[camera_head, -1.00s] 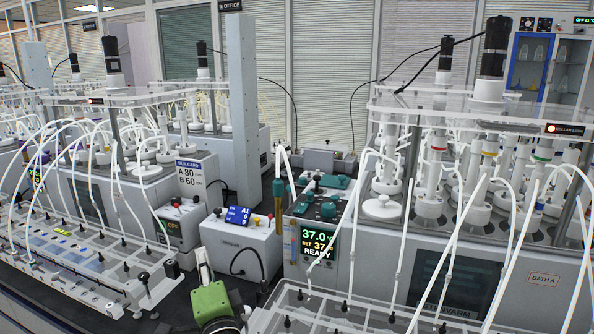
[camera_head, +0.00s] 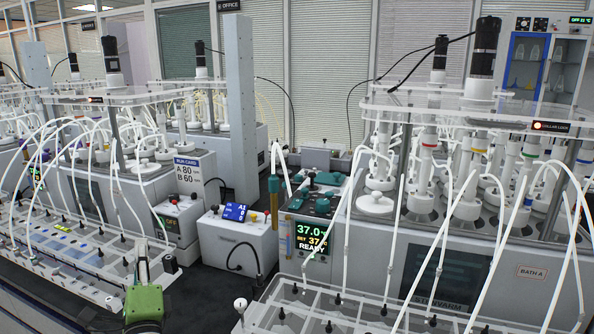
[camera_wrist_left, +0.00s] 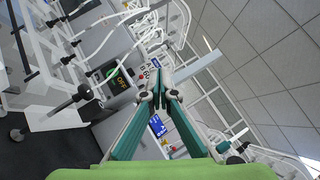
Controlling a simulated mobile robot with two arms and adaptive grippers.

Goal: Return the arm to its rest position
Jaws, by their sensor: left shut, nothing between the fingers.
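My left gripper (camera_head: 141,246) shows at the bottom left of the head view, with a green body and its dark fingers pointing up and away. It is shut and empty. It is in front of the left tube rack (camera_head: 75,255), near that rack's right end; I cannot tell whether they touch. In the left wrist view the teal fingers of the left gripper (camera_wrist_left: 158,92) meet at the tips, with nothing between them. My right gripper is not in view.
The white pump box (camera_head: 236,240) with a blue display stands right of the gripper. The right reactor bath (camera_head: 430,265) and a clear-topped tube rack (camera_head: 300,312) fill the right side. Many white tubes arch over both racks. Dark bench surface (camera_head: 205,290) lies clear between the racks.

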